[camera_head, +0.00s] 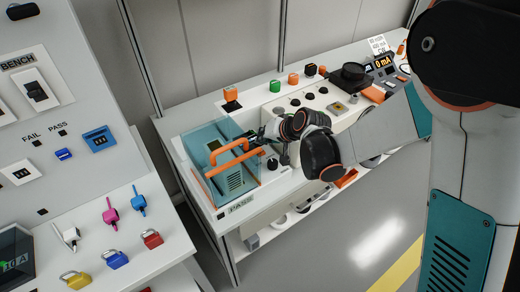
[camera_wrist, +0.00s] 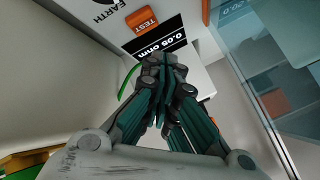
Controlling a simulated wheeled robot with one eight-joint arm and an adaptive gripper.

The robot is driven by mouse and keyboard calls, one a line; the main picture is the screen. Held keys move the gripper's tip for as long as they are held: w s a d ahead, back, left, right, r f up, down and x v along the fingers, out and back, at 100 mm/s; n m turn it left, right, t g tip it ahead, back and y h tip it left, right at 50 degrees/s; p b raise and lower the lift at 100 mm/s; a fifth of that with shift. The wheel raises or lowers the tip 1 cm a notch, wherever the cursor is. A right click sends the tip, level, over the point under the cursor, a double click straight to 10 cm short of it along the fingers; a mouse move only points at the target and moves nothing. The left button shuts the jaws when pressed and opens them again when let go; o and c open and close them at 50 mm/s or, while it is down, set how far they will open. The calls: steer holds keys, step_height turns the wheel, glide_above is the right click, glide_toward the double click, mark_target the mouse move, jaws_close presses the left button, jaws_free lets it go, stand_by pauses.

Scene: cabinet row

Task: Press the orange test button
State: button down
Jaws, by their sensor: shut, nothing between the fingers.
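The orange button marked TEST (camera_wrist: 140,18) shows at the top of the wrist view on a white panel, between the word EARTH and a black 0.05 ohm display (camera_wrist: 160,42). My gripper (camera_wrist: 160,62) is shut and empty, its tips just below the display in that picture. The button lies beyond the tips; a gap or contact cannot be judged. In the head view my gripper (camera_head: 262,138) is beside the clear teal box with an orange handle (camera_head: 230,155). I cannot pick out the test button there; my gripper may hide it.
The clear box also stands at the right of the wrist view (camera_wrist: 290,60), close to my gripper. A green cable (camera_wrist: 128,80) runs left of the fingers. Behind my arm the white bench (camera_head: 330,65) carries several knobs and coloured blocks. Padlocks (camera_head: 117,259) lie at lower left.

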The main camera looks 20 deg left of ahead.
steer(key=shift+r+p, duration=0.75)
steer(key=shift+r, duration=0.65)
